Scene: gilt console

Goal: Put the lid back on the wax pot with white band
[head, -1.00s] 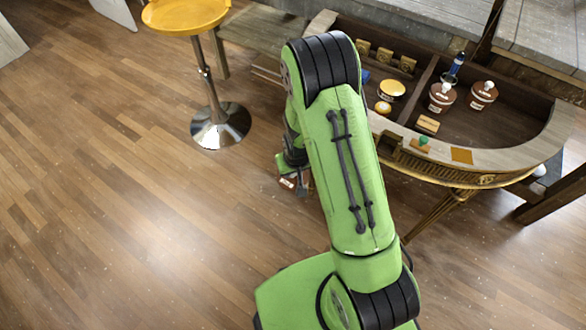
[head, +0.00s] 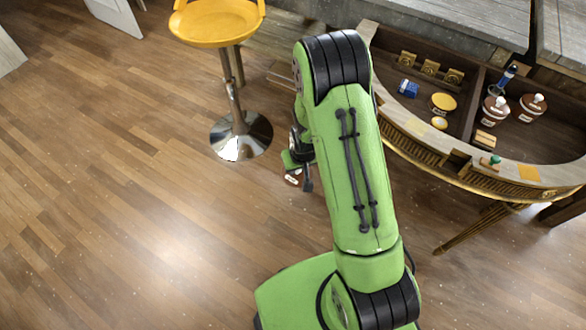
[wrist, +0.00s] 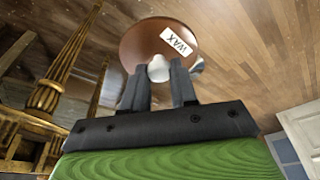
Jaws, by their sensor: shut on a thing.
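My gripper (wrist: 159,78) is shut on the white knob of a brown round lid (wrist: 145,42) with a white "WAX" label. In the head view the lid (head: 293,178) shows in part beside my arm, over the floor and left of the console. An open pot (head: 443,103) with yellow wax on top stands in the console's left compartment; its band is too small to read clearly. Two brown-and-white pots, one (head: 494,109) and another (head: 530,107), stand in the right compartment with white-knobbed lids on.
The console (head: 408,118) has a raised curved rim and a divider. A small yellow round item (head: 439,123), a blue item (head: 408,88), stamps (head: 430,67) and a blue-capped bottle (head: 507,75) are inside. A yellow stool (head: 240,135) stands left. Floor in front is clear.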

